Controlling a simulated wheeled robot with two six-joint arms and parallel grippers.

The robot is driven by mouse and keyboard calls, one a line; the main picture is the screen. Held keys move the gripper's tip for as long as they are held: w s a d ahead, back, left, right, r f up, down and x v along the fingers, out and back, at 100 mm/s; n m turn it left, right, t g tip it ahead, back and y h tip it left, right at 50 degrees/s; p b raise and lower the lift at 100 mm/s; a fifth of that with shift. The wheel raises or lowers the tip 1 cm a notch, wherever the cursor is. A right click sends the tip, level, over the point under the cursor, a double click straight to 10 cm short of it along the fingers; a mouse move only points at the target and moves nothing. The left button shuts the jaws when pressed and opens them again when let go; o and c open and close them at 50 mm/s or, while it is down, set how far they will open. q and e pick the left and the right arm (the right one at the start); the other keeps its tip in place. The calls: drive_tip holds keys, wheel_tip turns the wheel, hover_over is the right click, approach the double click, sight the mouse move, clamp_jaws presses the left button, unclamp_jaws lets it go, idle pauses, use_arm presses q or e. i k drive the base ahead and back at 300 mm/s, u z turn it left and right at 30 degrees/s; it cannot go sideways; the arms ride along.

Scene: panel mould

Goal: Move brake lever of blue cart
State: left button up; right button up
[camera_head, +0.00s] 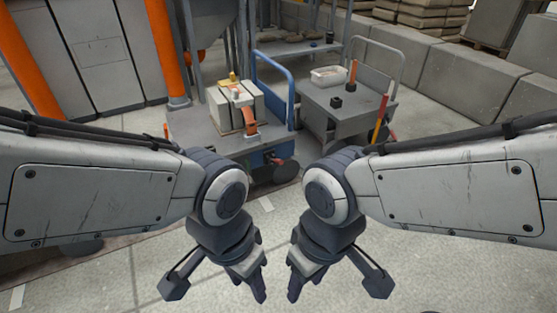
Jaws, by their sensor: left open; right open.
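The blue cart stands ahead, left of centre, with a tall blue push handle (291,92) and a grey deck (190,130) carrying upright grey slabs (222,108). A small red part (277,160) shows low on its near end and may be the brake lever; it is too small to tell its exact shape or position. My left gripper (261,284) and my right gripper (294,284) hang side by side in the foreground, pointing down, open and empty. Both are well short of the cart and apart from it.
A grey cart (340,118) with a white tray (328,76) and an orange-handled tool stands to the right of the blue cart. Orange posts (166,50) and grey cabinets stand at left. Concrete blocks (455,75) line the back right. Floor between me and the carts is clear.

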sight(280, 162)
drive_tip(key=u, duration=0.7)
drive_tip(key=i, duration=1.05)
drive_tip(key=z, duration=0.5)
